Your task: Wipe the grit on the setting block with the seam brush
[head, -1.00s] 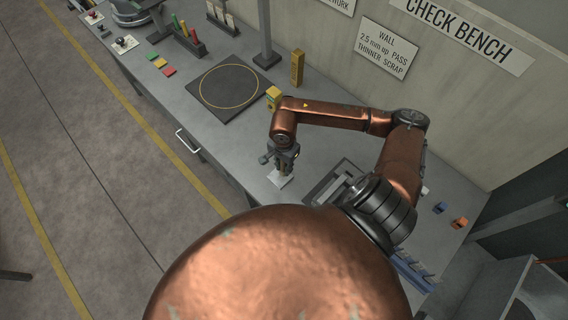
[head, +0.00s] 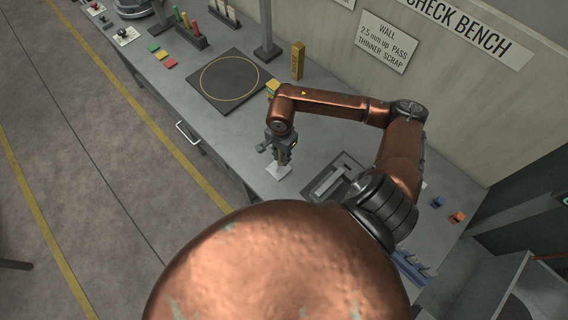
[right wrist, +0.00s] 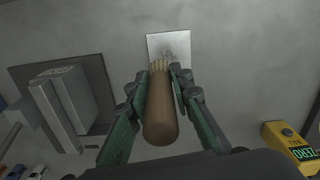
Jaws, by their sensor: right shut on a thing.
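The seam brush (right wrist: 161,112) has a brown rounded handle and pale bristles, and my right gripper (right wrist: 171,80) is shut around it. The setting block (right wrist: 168,46) is a small pale square plate on the bench, with faint darker specks of grit (right wrist: 168,52) near its middle. In the right wrist view the bristle tips overlap the block's near edge; I cannot tell whether they touch it. In the head view the right gripper (head: 281,152) is just above the setting block (head: 278,170). My left gripper is not in view.
A dark tray with grey bars (head: 338,179) lies right of the block. A yellow gauge (right wrist: 291,146) with a green display stands nearby. A black mat with a yellow ring (head: 229,103) and a yellow post (head: 297,60) are farther along. The bench around the block is clear.

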